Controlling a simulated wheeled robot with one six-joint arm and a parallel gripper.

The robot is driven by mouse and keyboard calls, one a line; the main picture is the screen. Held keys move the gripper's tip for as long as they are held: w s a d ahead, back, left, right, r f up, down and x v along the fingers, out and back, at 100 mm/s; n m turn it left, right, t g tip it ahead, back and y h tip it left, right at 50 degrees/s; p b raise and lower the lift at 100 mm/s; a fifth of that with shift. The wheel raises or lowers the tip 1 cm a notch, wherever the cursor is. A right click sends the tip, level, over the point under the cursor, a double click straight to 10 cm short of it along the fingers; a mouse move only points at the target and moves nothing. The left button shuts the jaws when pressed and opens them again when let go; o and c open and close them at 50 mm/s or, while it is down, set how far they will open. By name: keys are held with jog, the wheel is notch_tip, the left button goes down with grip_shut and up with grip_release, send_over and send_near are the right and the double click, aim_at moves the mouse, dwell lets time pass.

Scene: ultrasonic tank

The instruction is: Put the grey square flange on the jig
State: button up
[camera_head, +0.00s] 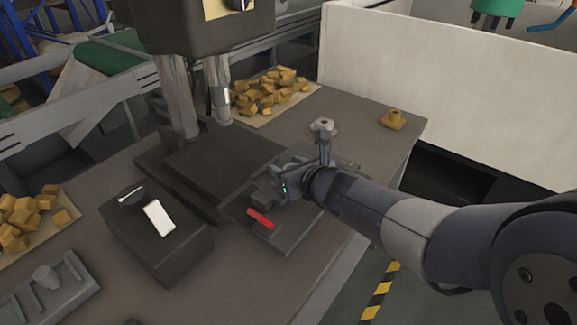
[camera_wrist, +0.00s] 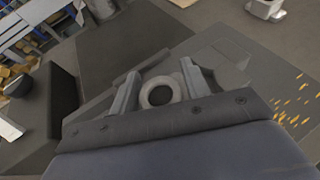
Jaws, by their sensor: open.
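My gripper (camera_head: 272,188) is low over the dark plate of the jig (camera_head: 285,235) in the head view. In the wrist view, the open fingers of my gripper (camera_wrist: 158,70) stand on either side of a grey part with a round ring top, which looks like the grey square flange (camera_wrist: 145,98). Its square base is mostly hidden by my gripper. It appears to rest at the jig, but I cannot tell how it is seated or whether a finger touches it. A red bar (camera_head: 260,218) lies on the front of the jig plate.
A light grey part (camera_head: 331,128) and an orange flange (camera_head: 393,120) stand behind my gripper. A dark box (camera_head: 160,245) and a machine column (camera_head: 178,95) are to the left. Piles of yellowish blocks (camera_head: 270,92) lie on the bench. A white wall (camera_head: 440,70) bounds the back right.

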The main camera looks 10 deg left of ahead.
jog(key=p+v, duration=0.3)
jog(key=v, duration=0.8)
jog(key=shift+r, duration=0.2)
jog(key=shift+s+d+r, duration=0.1)
jog(key=shift+s+d, duration=0.2)
jog(key=shift+d, duration=0.05)
